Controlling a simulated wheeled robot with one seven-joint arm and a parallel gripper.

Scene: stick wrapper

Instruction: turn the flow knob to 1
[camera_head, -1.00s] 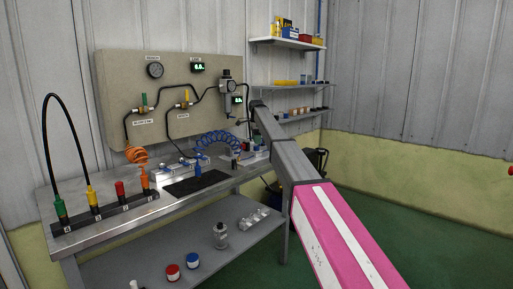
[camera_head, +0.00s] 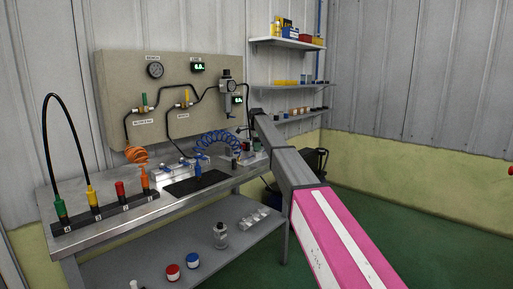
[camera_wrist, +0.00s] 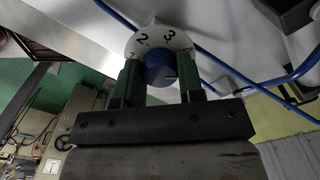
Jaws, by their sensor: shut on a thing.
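The flow knob (camera_wrist: 160,68) is a blue round knob on a white dial (camera_wrist: 160,38) in the wrist view. The figures 2 and 3 show on the dial's far side; another mark at its left edge is partly hidden by a finger. I cannot make out which figure the knob is set to. My gripper (camera_wrist: 159,76) has its two green fingers on either side of the blue knob, shut on it. In the head view my arm reaches to the right end of the bench, and the gripper and the knob cannot be made out there.
Blue tubes (camera_wrist: 225,69) run close beside the dial. The steel bench (camera_head: 140,212) carries a row of coloured plugs, a dark mat (camera_head: 197,183) and a coiled blue hose (camera_head: 220,138). A panel (camera_head: 118,85) with gauges stands behind. Shelves (camera_head: 290,43) hang at the back right.

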